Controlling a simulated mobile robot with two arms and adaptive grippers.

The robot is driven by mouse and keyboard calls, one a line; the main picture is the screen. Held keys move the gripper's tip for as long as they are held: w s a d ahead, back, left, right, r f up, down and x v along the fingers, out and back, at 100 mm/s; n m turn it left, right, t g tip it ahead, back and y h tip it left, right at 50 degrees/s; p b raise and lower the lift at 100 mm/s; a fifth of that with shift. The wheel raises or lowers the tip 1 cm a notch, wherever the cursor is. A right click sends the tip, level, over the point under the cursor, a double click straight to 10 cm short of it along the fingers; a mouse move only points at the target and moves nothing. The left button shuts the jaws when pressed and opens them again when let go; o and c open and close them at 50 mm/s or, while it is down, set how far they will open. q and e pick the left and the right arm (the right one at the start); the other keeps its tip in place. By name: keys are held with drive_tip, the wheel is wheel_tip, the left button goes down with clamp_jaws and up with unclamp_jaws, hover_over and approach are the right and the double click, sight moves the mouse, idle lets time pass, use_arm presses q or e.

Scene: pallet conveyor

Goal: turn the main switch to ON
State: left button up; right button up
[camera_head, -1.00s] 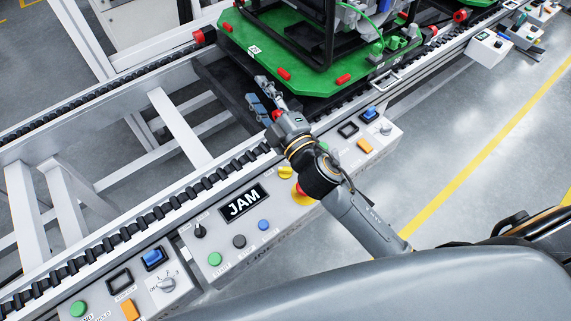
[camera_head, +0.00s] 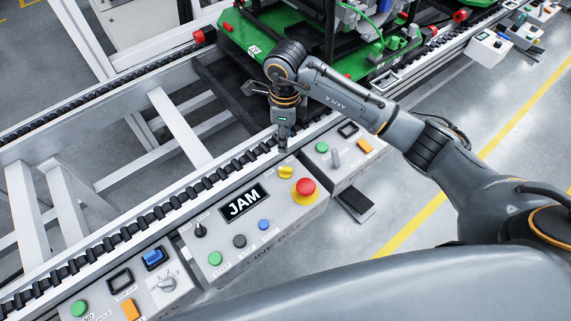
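The grey line control box (camera_head: 262,245) has a display reading JAM (camera_head: 243,203). It carries a black rotary knob (camera_head: 200,230) at its left, a yellow knob (camera_head: 286,172), a red mushroom button (camera_head: 305,186), and green, dark and blue buttons. Its small labels are not legible, so I cannot tell which control is the main switch. My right gripper (camera_head: 283,146) points down just behind the yellow knob, over the conveyor's near edge. It seems empty. I see it edge-on, so its opening is unclear. My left gripper is not in view.
Another box (camera_head: 165,285) at lower left has a rotary knob marked OFF. The roller rail (camera_head: 160,212) runs behind the boxes. A green pallet (camera_head: 240,45) stands on the conveyor.

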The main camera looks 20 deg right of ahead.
sight(285, 168)
wheel_tip(285, 168, down, 14)
drive_tip(key=shift+d+r+p, duration=0.15)
drive_tip(key=shift+r+p, duration=0.05)
drive_tip(key=shift+p, duration=0.4)
clamp_jaws()
